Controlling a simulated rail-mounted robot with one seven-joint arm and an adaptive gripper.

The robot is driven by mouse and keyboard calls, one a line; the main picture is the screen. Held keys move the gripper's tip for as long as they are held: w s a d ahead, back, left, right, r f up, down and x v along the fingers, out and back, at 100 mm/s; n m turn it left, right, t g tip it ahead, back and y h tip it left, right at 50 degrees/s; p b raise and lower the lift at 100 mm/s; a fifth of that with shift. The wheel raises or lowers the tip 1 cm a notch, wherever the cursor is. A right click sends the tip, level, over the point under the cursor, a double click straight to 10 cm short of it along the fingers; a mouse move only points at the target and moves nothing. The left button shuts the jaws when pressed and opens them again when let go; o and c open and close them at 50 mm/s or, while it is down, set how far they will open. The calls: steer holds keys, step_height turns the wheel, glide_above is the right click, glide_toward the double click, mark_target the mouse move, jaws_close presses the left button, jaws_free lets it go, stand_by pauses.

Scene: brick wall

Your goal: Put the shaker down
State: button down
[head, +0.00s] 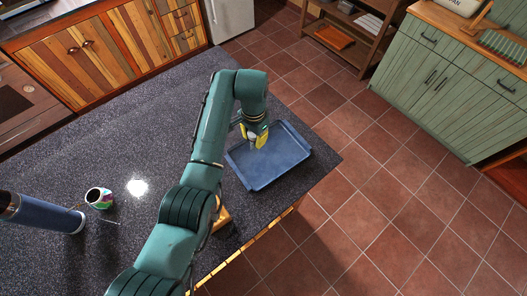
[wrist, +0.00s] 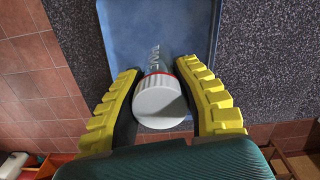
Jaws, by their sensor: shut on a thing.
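The shaker (wrist: 158,101) has a white ridged cap, a red ring below it and a pale, see-through body with lettering. In the wrist view it stands between the yellow fingers of my gripper (wrist: 160,78), which is shut on it. Its body points away from the camera towards a blue tray (wrist: 120,12). In the head view my gripper (head: 255,138) is over the blue tray (head: 295,158), near its upper left part, and largely hides the shaker. I cannot tell whether the shaker's base touches the tray.
The tray lies on the dark speckled counter (head: 130,140), close to its right edge, with tiled floor beyond. A wooden item (head: 221,216) is partly hidden by my arm. The visible tray surface is clear.

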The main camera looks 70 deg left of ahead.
mark_target(255, 151)
step_height(255, 151, down, 8)
steer(key=shift+d+r, duration=0.1)
steer(key=c, duration=0.8)
jaws_free()
steer(key=shift+c, duration=0.2)
steer(key=r, duration=1.2)
steer(key=shift+w+r, duration=0.1)
steer(key=shift+w, duration=0.15)
